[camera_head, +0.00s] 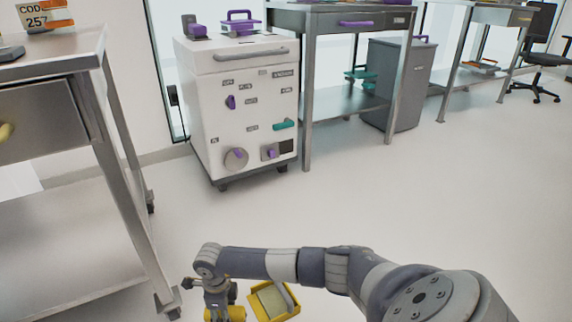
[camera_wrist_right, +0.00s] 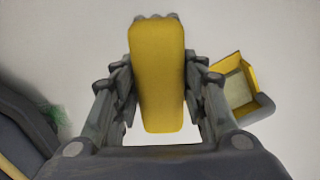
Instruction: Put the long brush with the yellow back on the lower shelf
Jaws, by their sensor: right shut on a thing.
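The long brush with the yellow back (camera_wrist_right: 158,78) is between the two fingers of my right gripper (camera_wrist_right: 160,85) in the right wrist view. The gripper is shut on it, and dark bristle ends show at its top edge. In the head view the brush (camera_head: 236,313) is a yellow piece at the bottom edge, partly hidden by my right gripper (camera_head: 221,305). A lower shelf (camera_head: 60,255) belongs to the steel table on the left. Another lower shelf (camera_head: 345,102) is under the steel table at the back. My left gripper is not in view.
A yellow open box-like thing with a grey edge (camera_wrist_right: 228,98) lies beside the brush; the head view also shows it (camera_head: 262,307). A white wheeled cabinet (camera_head: 240,110) stands behind, with a grey bin (camera_head: 398,85) further right. The middle floor is clear.

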